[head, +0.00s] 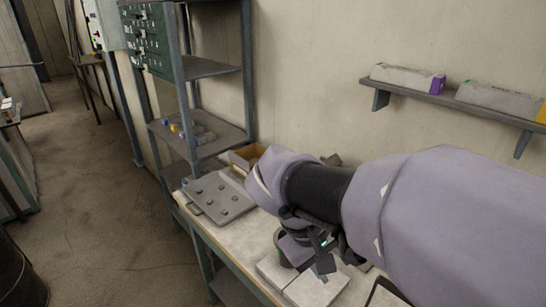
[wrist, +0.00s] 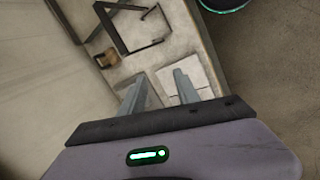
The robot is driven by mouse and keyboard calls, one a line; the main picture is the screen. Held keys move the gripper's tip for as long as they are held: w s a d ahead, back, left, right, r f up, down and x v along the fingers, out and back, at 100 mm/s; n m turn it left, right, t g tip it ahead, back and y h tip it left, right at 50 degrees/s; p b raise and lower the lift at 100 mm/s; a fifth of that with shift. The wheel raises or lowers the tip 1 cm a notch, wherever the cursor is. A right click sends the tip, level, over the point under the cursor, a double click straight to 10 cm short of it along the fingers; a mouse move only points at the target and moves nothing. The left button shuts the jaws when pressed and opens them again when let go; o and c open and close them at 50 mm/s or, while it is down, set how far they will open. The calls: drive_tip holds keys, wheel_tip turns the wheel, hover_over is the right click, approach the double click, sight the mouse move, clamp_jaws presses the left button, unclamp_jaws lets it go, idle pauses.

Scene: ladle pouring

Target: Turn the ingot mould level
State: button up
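I cannot single out the ingot mould with certainty in either view. A grey tray (head: 233,213) with several dark round spots lies on the bench to the left of my arm. My gripper (head: 322,268) is over the bench, above pale flat slabs (head: 316,290), partly hidden by its own arm. In the wrist view my gripper (wrist: 158,80) has its two fingers apart with nothing held between them. Pale slabs (wrist: 187,77) show beyond the fingertips.
A cardboard box (head: 243,157) stands at the bench's back. A shelf rack (head: 205,67) with drawers is at its left end. A wall shelf (head: 447,98) carries long boxes at right. A dark angular frame (wrist: 133,48) stands on the bench. Open floor (head: 100,200) lies left.

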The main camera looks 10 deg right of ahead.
drive_tip(key=w+a+f+n+t+h, duration=0.1)
drive_tip(key=w+a+f+n+h, duration=0.1)
drive_tip(key=w, duration=0.4)
drive_tip(key=w+a+f+n+t+h, duration=0.2)
drive_tip(key=w+a+n+h, duration=0.1)
drive_tip(key=w, duration=0.4)
drive_tip(key=w+a+f+n+t+h, duration=0.1)
drive_tip(key=w+a+f+n+h, duration=0.1)
drive_tip(key=w, duration=0.5)
drive_tip(key=shift+a+f+n+t+h+b, duration=0.1)
drive_tip(key=shift+a+n+t+h+b, duration=0.1)
drive_tip(key=shift+n+h, duration=0.35)
drive_tip(key=shift+a+f+n+t+h+b, duration=0.1)
drive_tip(key=shift+a+n+t+h+b, duration=0.15)
drive_tip(key=shift+n, duration=0.5)
drive_tip(key=w+a+f+n+t+h, duration=0.1)
drive_tip(key=w+a+f+n+t, duration=0.35)
drive_tip(key=a, duration=0.35)
drive_tip(key=shift+m, duration=0.25)
drive_tip(key=b+x, duration=0.4)
drive_tip(key=x, duration=1.2)
drive_tip(key=shift+d+r+b, duration=0.2)
drive_tip(key=shift+b, duration=0.2)
drive_tip(key=shift+w+d+r, duration=0.1)
drive_tip(key=shift+w+d, duration=0.2)
drive_tip(key=shift+d, duration=0.15)
